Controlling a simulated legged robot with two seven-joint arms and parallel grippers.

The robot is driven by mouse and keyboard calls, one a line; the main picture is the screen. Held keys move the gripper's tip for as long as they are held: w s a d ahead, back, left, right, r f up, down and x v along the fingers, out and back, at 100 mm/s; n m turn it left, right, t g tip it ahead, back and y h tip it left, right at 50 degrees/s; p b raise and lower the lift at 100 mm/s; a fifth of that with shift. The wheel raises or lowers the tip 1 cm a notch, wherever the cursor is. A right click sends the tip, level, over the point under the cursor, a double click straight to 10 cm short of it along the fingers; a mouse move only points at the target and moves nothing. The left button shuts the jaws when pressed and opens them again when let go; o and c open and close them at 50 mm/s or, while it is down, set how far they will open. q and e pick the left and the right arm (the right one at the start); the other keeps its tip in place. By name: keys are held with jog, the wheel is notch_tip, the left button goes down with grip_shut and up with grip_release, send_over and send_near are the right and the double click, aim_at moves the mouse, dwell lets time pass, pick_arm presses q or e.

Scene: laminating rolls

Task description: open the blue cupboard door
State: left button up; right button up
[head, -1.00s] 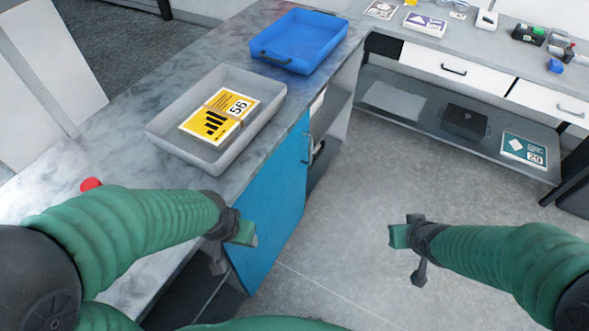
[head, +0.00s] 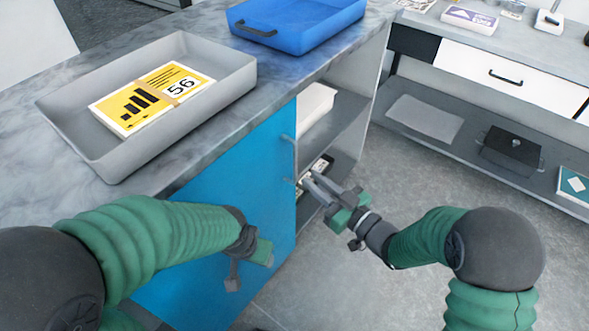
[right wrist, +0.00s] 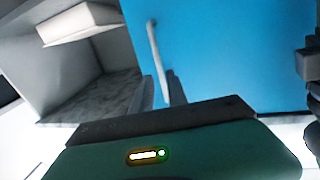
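The blue cupboard door (head: 215,190) is on the front of the grey counter and looks shut. Its slim vertical handle (head: 287,137) is near the door's right edge; in the right wrist view the handle (right wrist: 154,50) runs down between my finger tips. My right gripper (head: 313,184) is at the lower part of the handle, its fingers pointing at the door. The fingers look parted, one on each side of the bar; I cannot see contact. My left gripper (head: 258,262) hangs in front of the door, away from the handle, and its fingers are not clear.
Open shelves (head: 340,130) lie right of the door. A grey tray (head: 75,125) with a yellow pack (head: 150,95) and a blue tray (head: 300,35) stand on the counter. A drawer bench (head: 500,75) is at right. Floor in front is clear.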

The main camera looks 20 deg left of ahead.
aim_at(296, 167)
jog(key=b+x, duration=0.1)
jog(key=x, duration=0.6)
jog(key=shift+a+f+b, duration=0.1)
jog(key=shift+f+b, duration=0.05)
jog(key=shift+b, duration=0.25)
jog(key=shift+w+a, duration=0.3)
grip_shut()
dwell(0.5)
